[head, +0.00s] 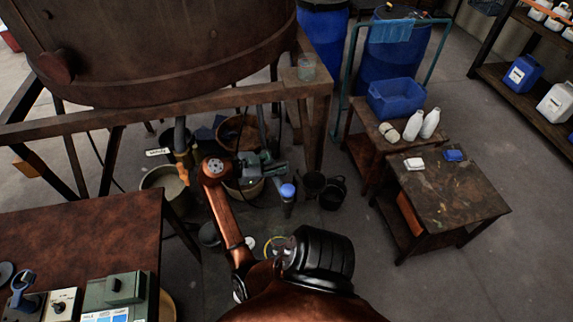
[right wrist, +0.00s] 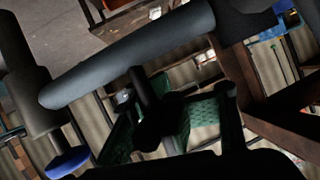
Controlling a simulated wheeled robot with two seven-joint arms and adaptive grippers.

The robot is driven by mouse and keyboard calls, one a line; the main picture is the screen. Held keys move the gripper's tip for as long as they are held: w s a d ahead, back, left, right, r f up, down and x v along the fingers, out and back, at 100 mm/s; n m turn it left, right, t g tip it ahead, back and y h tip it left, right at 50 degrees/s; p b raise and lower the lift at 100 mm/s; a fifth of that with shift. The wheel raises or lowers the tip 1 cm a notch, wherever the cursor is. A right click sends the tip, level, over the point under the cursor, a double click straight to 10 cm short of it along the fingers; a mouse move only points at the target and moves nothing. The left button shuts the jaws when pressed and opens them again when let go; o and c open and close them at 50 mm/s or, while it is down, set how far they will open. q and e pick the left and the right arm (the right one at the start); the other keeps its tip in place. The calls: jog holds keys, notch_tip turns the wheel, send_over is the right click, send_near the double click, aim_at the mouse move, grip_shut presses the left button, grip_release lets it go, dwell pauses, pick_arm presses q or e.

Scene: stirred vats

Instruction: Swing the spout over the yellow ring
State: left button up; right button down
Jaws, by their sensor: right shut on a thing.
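The spout (head: 277,170) is a grey pipe under the vat's frame, ending in a downturned piece with a blue tip (head: 288,190). In the right wrist view the grey pipe (right wrist: 130,55) crosses close to the camera, and the blue tip (right wrist: 68,162) hangs at lower left. My right gripper (head: 254,165) is shut on the spout, reaching it from the left. The yellow ring (head: 268,244) lies on the floor nearer to me than the blue tip, below it in the picture. My arm's black joint hides part of the ring. My left gripper is out of view.
A large brown vat (head: 170,45) stands on a rusty frame (head: 150,118) above the spout. Buckets (head: 333,193) and bowls stand on the floor around it. A rusty table (head: 75,235) with control boxes is at left. Low tables (head: 450,195) with bottles stand at right.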

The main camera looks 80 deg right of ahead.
jog(key=shift+a+f, duration=0.25)
jog(key=shift+f, duration=0.05)
jog(key=c, duration=2.3)
grip_release()
jog(key=shift+a+r, duration=0.15)
jog(key=o, duration=0.4)
jog(key=shift+r, duration=0.1)
jog(key=shift+c, duration=0.2)
jog(key=w+a+r, duration=0.1)
jog(key=w+a, duration=0.8)
jog(key=w, duration=0.2)
jog(key=shift+w, duration=0.25)
jog(key=shift+r, duration=0.1)
jog(key=shift+c, duration=0.2)
